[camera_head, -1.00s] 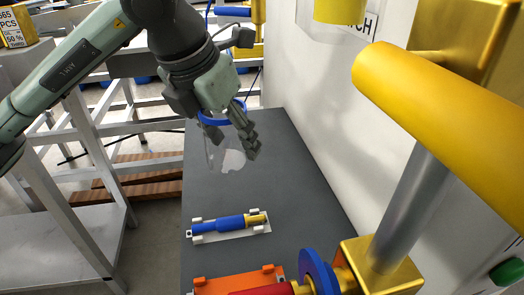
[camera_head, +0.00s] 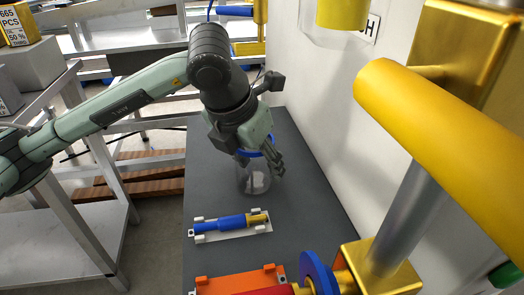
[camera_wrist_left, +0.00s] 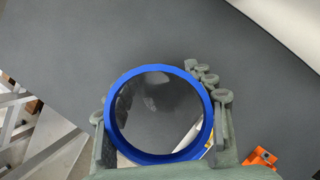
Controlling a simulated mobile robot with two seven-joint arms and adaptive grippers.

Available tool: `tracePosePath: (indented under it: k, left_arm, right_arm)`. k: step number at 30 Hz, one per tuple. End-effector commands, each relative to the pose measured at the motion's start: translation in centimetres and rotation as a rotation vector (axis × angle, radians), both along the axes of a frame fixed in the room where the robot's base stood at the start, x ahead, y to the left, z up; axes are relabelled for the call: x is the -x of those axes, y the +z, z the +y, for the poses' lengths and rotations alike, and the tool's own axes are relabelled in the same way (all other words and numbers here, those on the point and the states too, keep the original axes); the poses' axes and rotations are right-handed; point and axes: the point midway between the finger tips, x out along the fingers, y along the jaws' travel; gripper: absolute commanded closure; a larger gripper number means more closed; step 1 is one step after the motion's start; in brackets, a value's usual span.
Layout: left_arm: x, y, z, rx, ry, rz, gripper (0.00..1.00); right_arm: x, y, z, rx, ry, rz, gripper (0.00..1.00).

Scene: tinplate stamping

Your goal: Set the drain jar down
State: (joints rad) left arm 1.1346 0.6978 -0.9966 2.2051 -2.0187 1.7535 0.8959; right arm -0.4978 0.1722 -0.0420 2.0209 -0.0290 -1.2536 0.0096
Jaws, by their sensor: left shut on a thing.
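The drain jar (camera_head: 255,178) is clear with a blue rim, upright, on or just above the dark grey bench top (camera_head: 212,165); I cannot tell if its base touches. Something pale shows at its bottom. My left gripper (camera_head: 262,158) is shut on the jar at its rim, coming from above. In the left wrist view the jar's blue ring (camera_wrist_left: 112,122) sits between the two fingers (camera_wrist_left: 160,115), and the grey surface lies beyond it. My right gripper is not in view.
A blue and yellow cylinder on a white holder (camera_head: 230,226) lies nearer on the bench. An orange fixture (camera_head: 238,284) is closer still. A white wall (camera_head: 335,125) and a large yellow bar (camera_head: 430,115) border the right. Bare bench lies left of the jar.

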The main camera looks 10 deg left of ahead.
Motion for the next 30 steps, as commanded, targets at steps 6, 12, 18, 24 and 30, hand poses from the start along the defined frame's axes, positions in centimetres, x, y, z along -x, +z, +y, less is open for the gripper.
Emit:
tracePosePath:
  k: [6,12,18,24,30]
  left_arm:
    - [0.0,-0.3,0.0,0.0,0.0,-0.001,0.75]
    - [0.0,-0.3,0.0,0.0,0.0,0.0,0.36]
    - [0.0,-0.3,0.0,0.0,0.0,0.0,0.25]
    - [0.0,-0.3,0.0,0.0,0.0,0.0,0.25]
    - [0.2,1.0,0.1,0.002,-0.001,-0.005,0.25]
  right_arm:
    - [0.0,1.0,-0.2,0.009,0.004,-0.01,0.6]
    - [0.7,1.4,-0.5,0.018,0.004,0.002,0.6]
    - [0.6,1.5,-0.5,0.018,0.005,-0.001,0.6]
    - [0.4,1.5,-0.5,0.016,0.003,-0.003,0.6]
    - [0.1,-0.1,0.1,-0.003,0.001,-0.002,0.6]
